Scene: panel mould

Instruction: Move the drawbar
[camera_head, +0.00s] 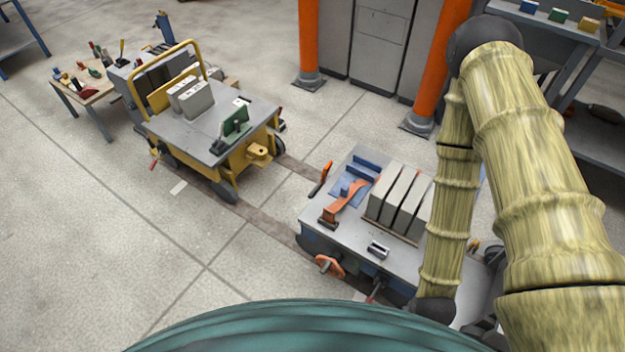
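An orange bar-like piece (346,202), which may be the drawbar, lies on the grey top of the blue cart (345,240), at its left end. It rests beside a blue plate and blocks. The yellow cart (256,171) stands apart to the upper left, with a yellow coupling piece (258,152) on its near right side. My arm bends high at the right and comes down to a dark wrist at the lower right, in front of the blue cart's right end. My gripper's fingers do not show, so I cannot see whether they hold anything.
Upright grey panels (398,195) stand on the blue cart, partly behind my arm. A small table (85,88) stands at the far left. Orange posts (309,45) stand behind. The floor at lower left is clear.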

